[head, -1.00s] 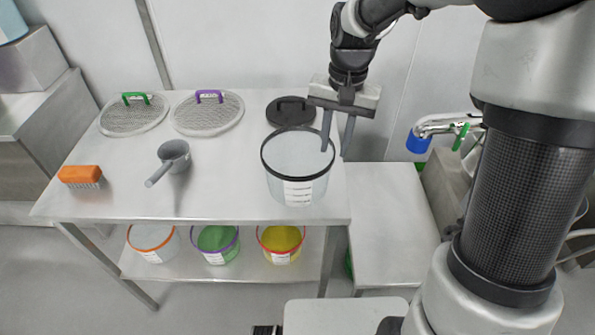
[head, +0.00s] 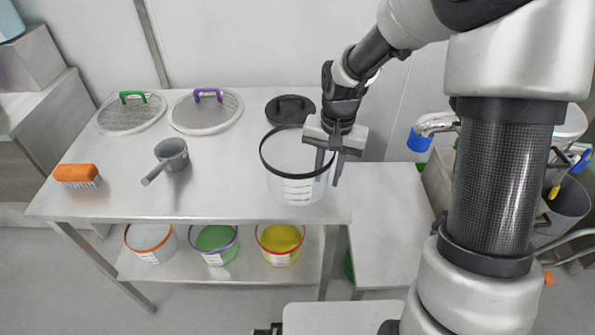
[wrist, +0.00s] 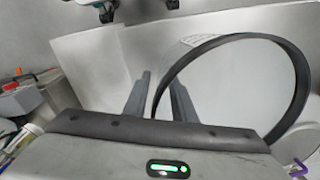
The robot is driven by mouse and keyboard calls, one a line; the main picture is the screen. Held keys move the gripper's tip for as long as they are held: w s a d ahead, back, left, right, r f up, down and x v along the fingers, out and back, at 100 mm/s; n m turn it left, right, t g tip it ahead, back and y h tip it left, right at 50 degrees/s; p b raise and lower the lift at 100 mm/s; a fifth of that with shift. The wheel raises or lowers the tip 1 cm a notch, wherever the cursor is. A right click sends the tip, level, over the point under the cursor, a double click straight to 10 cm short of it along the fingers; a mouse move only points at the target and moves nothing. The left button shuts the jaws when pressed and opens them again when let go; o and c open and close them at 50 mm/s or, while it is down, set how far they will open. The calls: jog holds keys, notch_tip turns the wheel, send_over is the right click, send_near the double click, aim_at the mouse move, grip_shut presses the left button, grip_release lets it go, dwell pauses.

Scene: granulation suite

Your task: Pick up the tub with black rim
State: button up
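The clear tub with the black rim (head: 270,164) stands on the steel table, near its right end. Its rim looks slightly lower on the right. My gripper (head: 328,180) points down at the tub's right side, with its two fingers apart. In the wrist view, my gripper (wrist: 159,80) has one finger on each side of the black rim (wrist: 302,85), and a gap shows between the fingers. I cannot tell whether either finger touches the wall. The far side of the tub's lower part is unclear.
A black lid (head: 290,110) lies behind the tub. A grey scoop (head: 172,154), an orange brush (head: 77,174) and two round mesh sieves (head: 205,112) lie to the left. Tubs with coloured rims sit on the lower shelf (head: 190,265). A lower bench (head: 390,215) stands on the right.

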jog(key=shift+c, duration=0.3)
grip_shut()
jog(key=shift+r, duration=0.1)
